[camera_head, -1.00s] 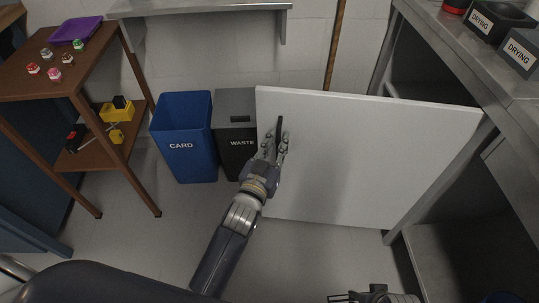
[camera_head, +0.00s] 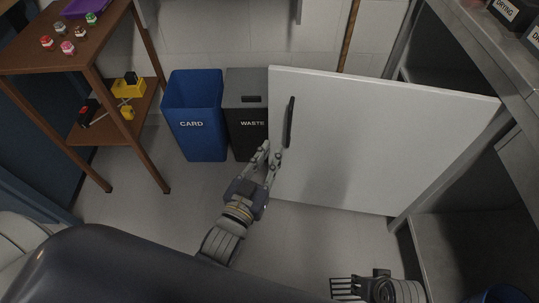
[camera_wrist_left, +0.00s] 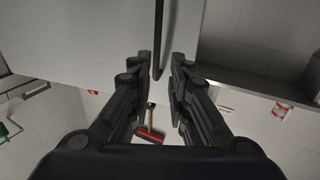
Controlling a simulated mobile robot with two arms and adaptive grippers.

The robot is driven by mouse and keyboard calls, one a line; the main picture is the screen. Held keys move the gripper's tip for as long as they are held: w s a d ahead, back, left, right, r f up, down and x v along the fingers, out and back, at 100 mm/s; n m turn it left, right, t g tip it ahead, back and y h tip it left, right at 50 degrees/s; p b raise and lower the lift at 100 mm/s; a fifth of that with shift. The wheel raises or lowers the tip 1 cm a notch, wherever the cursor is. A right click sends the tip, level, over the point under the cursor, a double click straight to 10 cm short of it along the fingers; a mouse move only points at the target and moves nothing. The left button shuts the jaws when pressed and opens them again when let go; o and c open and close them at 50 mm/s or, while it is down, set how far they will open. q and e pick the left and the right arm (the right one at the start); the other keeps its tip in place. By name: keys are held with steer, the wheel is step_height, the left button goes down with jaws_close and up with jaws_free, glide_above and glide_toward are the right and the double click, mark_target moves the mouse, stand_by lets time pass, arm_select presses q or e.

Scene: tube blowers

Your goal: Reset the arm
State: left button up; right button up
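My left gripper (camera_head: 268,155) is in front of the left edge of an open white cabinet door (camera_head: 385,140), a little below its black handle (camera_head: 290,122). Its fingers are apart with nothing between them. In the left wrist view the two dark fingers (camera_wrist_left: 161,75) are spread, and the handle bar (camera_wrist_left: 158,40) shows just beyond their tips. My right gripper (camera_head: 345,287) is low at the bottom of the head view, away from the door. Its finger state is unclear.
A blue CARD bin (camera_head: 196,115) and a dark WASTE bin (camera_head: 246,112) stand left of the door. A brown shelf (camera_head: 75,50) is at the left. A steel bench (camera_head: 490,60) is at the right. The floor in front is clear.

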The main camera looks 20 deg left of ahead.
stand_by(0.3)
